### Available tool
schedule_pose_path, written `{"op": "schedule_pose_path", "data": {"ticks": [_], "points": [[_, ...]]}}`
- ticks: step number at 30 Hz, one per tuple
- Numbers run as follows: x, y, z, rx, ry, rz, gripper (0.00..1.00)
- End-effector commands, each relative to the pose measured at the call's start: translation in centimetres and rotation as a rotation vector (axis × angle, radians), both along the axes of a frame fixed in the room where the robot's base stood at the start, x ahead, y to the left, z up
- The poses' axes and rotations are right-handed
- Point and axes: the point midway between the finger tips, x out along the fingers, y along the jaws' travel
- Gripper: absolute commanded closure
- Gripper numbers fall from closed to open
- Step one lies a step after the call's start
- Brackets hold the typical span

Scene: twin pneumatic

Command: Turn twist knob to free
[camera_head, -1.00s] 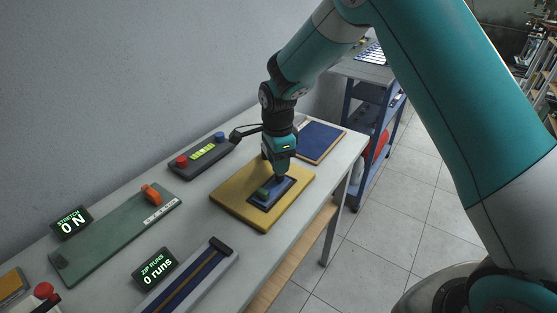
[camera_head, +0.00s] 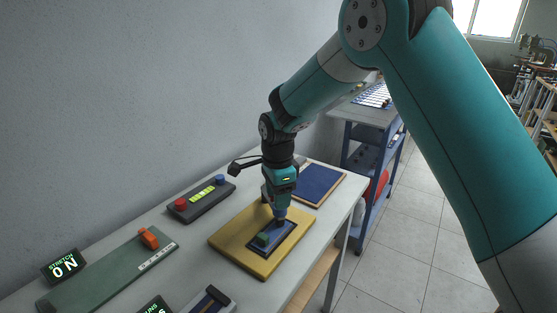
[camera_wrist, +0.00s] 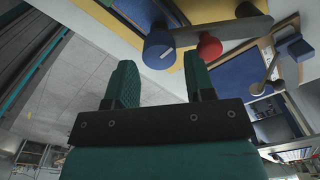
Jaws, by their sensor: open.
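My gripper (camera_head: 280,216) points down over the yellow board (camera_head: 228,243) in the head view. The board bears a dark blue panel (camera_head: 282,241) with a green block (camera_head: 263,238) at its near end. The fingers hide the panel's far end. In the wrist view my gripper (camera_wrist: 160,82) has its two teal fingers apart, with nothing between them. Beyond the fingertips are a blue round knob (camera_wrist: 158,50) and a red round knob (camera_wrist: 209,48), beside a grey bar (camera_wrist: 235,27). I cannot tell which part is the twist knob.
A dark box with a red button (camera_head: 181,203) and a blue button (camera_head: 220,179) stands behind the yellow board. A green board with an orange lever (camera_head: 149,237) lies to the left. A blue mat (camera_head: 318,184) lies to the right. The stretch display (camera_head: 64,265) reads 0 N.

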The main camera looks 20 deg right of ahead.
Motion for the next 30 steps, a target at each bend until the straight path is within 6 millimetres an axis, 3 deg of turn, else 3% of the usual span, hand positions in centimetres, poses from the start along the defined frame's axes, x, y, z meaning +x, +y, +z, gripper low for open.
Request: {"op": "schedule_pose_path", "data": {"ticks": [9,15,21,30], "points": [[0.2,0.0,8.2,0.002,-0.009,-0.001,0.51],[0.2,0.0,12.3,0.001,-0.008,-0.001,0.51],[0.1,-0.1,14.2,0.000,-0.005,-0.002,0.51],[0.1,-0.1,14.5,0.000,-0.004,-0.002,0.51]]}}
